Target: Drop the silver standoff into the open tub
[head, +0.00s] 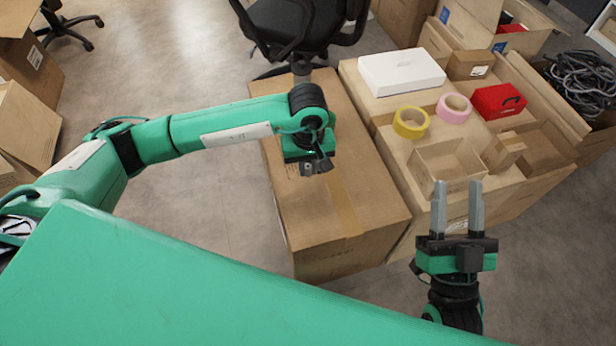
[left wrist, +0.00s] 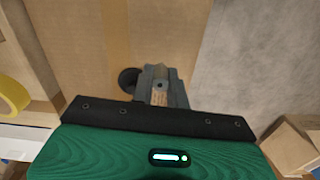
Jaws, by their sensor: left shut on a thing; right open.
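My left gripper (head: 316,168) is shut, low over the big carton, pointing down. In the left wrist view the left gripper (left wrist: 161,82) has a small grey metal piece, the silver standoff (left wrist: 160,84), between its fingertips; the fingers hide most of it. A round black thing (left wrist: 128,79) shows right beside the fingers, partly covered by them. It looks like the open tub, but I cannot make out its inside. In the head view the gripper largely hides that spot. My right gripper (head: 458,206) is open and empty, in front of the wooden trays.
The big carton (head: 372,222) has a free top around the left gripper. To its right, a workbench holds yellow tape (head: 411,122), pink tape (head: 454,107), a red box (head: 498,101), a white box (head: 400,72) and an open wooden tray (head: 425,172). A black chair (head: 290,22) stands behind.

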